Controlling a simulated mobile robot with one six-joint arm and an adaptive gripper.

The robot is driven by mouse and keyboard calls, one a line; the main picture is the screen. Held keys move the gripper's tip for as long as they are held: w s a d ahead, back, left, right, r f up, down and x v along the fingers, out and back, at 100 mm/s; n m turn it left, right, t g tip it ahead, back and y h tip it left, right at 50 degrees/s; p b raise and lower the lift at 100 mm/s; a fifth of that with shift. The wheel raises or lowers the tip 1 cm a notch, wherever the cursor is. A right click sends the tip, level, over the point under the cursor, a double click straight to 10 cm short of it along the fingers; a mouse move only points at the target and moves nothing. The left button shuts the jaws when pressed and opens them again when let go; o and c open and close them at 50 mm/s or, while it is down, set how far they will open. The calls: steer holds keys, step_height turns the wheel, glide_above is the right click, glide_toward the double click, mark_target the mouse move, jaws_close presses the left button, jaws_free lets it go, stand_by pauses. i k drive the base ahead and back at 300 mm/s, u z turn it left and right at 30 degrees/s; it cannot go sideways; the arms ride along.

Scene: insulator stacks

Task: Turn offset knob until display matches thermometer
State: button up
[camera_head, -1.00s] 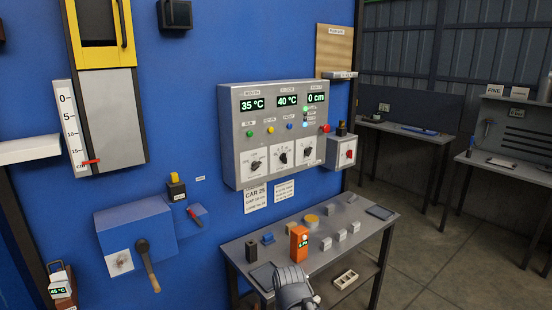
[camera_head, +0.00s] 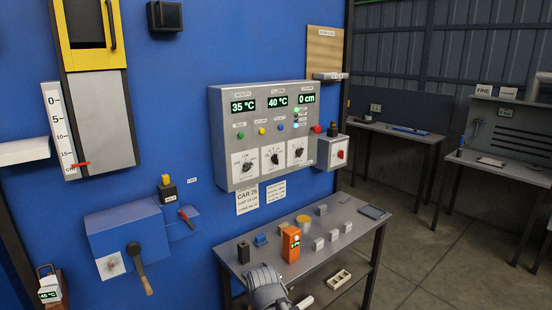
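A grey control panel (camera_head: 222,135) hangs on the blue wall. Its left display (camera_head: 244,106) reads 35 °C, its middle display (camera_head: 278,101) 40 °C and its right display (camera_head: 307,98) 0 cm. Below are three dark knobs on white dials: left (camera_head: 247,166), middle (camera_head: 275,159) and right (camera_head: 299,153). Their labels are too small to read. A small device with a lit °C readout (camera_head: 48,294), perhaps the thermometer, is at lower left; its digits are hard to read. My grey arm end shows at the bottom, below the panel and apart from the knobs; its fingers cannot be made out.
A grey table (camera_head: 340,217) below the panel holds an orange meter (camera_head: 291,243), a yellow round piece (camera_head: 303,221) and several small blocks. A blue box with a crank handle (camera_head: 140,270) juts from the wall at left. Open floor lies at right.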

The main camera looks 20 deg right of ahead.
mark_target(275, 158)
steer(key=u, duration=0.05)
steer(key=i, duration=0.95)
steer(key=z, duration=0.05)
